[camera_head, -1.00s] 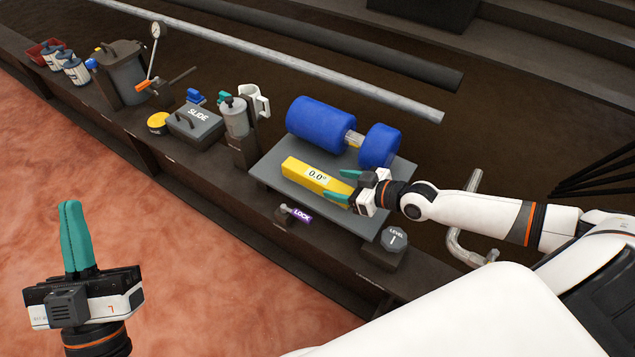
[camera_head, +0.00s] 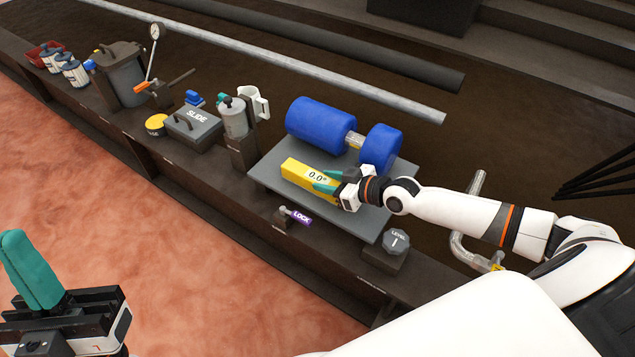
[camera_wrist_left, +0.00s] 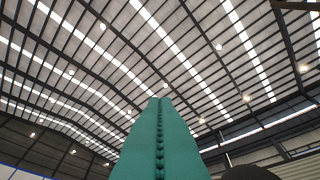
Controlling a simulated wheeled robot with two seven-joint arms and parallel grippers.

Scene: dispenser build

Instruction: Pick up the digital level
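The digital level (camera_head: 299,171) is a yellow bar with a white "0.0°" display. It lies on the grey plate (camera_head: 272,178), in front of the blue rollers. My right gripper (camera_head: 329,180) has its teal fingers on either side of the level's right end, beside the display. The fingers sit close to the level's sides, but I cannot tell whether they press on it. The gripper hides that end. My left gripper (camera_head: 33,270) is at the lower left, over the reddish floor, fingers together and empty. Its closed fingers (camera_wrist_left: 161,140) also show in the left wrist view.
Blue rollers (camera_head: 321,121) stand just behind the level. A purple LOCK tag (camera_head: 302,216) and a LEVEL knob (camera_head: 396,240) are at the plate's front. A grey SLIDE box (camera_head: 193,125) and a cylinder in a stand (camera_head: 234,119) are to the left.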

